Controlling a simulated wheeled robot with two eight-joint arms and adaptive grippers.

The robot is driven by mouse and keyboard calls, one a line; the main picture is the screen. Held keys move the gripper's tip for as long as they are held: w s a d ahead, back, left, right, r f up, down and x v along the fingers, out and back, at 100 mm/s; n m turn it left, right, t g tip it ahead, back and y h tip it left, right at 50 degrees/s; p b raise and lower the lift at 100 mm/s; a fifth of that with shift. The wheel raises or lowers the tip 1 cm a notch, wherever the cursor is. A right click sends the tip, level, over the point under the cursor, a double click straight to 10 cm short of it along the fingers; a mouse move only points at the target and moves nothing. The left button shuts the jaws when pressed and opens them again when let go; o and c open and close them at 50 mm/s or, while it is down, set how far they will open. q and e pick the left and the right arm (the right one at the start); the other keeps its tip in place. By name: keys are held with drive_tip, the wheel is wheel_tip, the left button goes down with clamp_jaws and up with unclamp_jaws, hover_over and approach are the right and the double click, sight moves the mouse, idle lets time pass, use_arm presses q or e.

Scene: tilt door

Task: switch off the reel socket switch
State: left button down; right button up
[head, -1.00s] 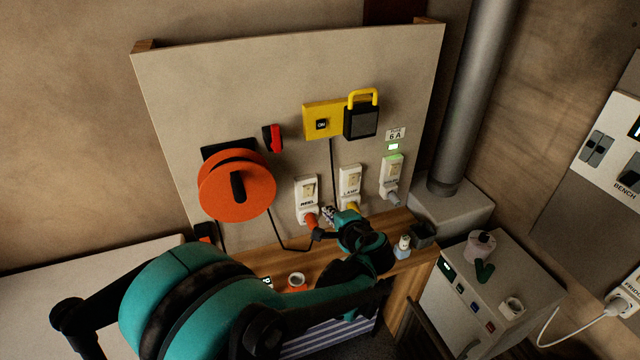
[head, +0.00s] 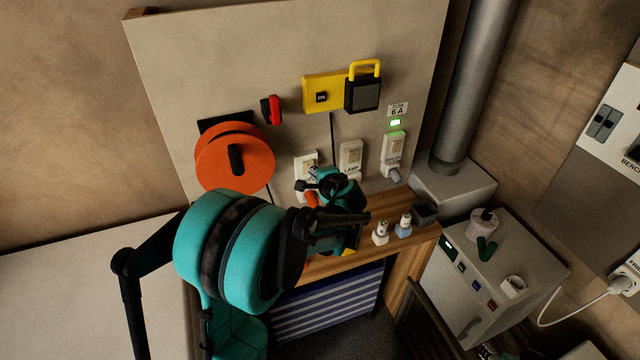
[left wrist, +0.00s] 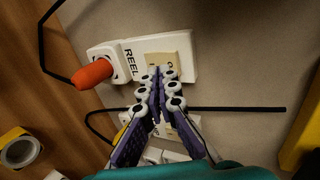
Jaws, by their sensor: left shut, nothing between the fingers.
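The white reel socket (head: 305,158) is on the upright panel, partly hidden behind my left arm in the head view. In the left wrist view the socket (left wrist: 188,68) shows the label REEL, a cream rocker switch (left wrist: 161,60), and an orange plug (left wrist: 94,73) in its outlet end. My left gripper (left wrist: 163,73) is shut and empty, its fingertips over the edge of the rocker. I cannot tell whether they touch it or which way the rocker is tilted. My right gripper is not in view.
The lamp socket (head: 351,156) and another socket (head: 394,150) with a lit green indicator stand to the right. An orange cable reel (head: 215,165) hangs left, and a yellow box with a padlock (head: 362,92) above. Small items stand on the wooden shelf (head: 325,264).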

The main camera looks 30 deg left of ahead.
use_arm(q)
drive_tip(key=shift+w+a+r, duration=0.1)
drive_tip(key=shift+w+a, duration=0.35)
drive_tip(key=shift+a, duration=0.05)
drive_tip(key=shift+w+a+r, duration=0.25)
drive_tip(key=shift+a+r, duration=0.05)
drive_tip(key=shift+a, duration=0.05)
drive_tip(key=shift+f, duration=0.1)
drive_tip(key=shift+r+p, duration=0.65)
drive_tip(key=shift+r, duration=0.2)
